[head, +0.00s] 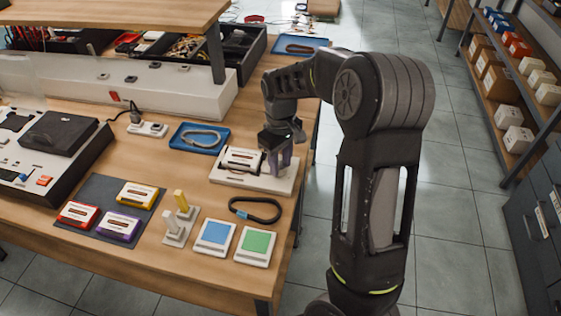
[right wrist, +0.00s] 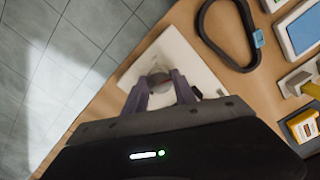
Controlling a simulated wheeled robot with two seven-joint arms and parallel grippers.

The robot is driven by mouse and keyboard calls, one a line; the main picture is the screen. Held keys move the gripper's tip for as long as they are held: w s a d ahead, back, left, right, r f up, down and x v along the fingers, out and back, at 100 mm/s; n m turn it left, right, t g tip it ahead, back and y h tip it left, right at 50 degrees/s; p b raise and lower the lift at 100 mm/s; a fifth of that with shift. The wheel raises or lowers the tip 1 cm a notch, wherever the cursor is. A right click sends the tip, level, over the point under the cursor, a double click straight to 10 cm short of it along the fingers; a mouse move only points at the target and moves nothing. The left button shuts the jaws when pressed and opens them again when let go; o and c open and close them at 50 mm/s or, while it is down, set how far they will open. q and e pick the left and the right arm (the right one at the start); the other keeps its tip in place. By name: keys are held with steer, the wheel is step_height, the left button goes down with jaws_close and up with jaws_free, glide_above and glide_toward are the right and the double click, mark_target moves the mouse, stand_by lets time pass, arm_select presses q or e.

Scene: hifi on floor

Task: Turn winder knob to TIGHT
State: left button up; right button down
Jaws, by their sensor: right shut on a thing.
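The winder (head: 256,184) is a cream plate on the wooden table near its right edge. A cassette with a dark band (head: 241,159) sits on its left part. My right gripper (head: 279,165) reaches down over the right part of the plate. In the right wrist view, its two purplish fingers (right wrist: 160,88) are shut around a small grey round knob (right wrist: 157,76) on the plate. The fingers and wrist cover much of the knob, and no TIGHT marking can be read. My left gripper is in neither view.
A black belt (head: 255,220) lies close in front of the winder. Blue (head: 214,237) and green (head: 256,245) pads and a small stand with sticks (head: 181,226) are nearby. Several cassettes rest on a grey mat (head: 98,188). A blue tray (head: 199,138) stands behind.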

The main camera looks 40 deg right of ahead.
mark_target(280, 165)
steer(key=m, duration=0.3)
steer(key=shift+m, duration=0.4)
steer(key=shift+m+p, duration=0.3)
steer(key=shift+m, duration=1.7)
steer(key=c, duration=1)
jaws_free()
step_height(280, 165, up, 8)
steer(key=shift+f, duration=0.1)
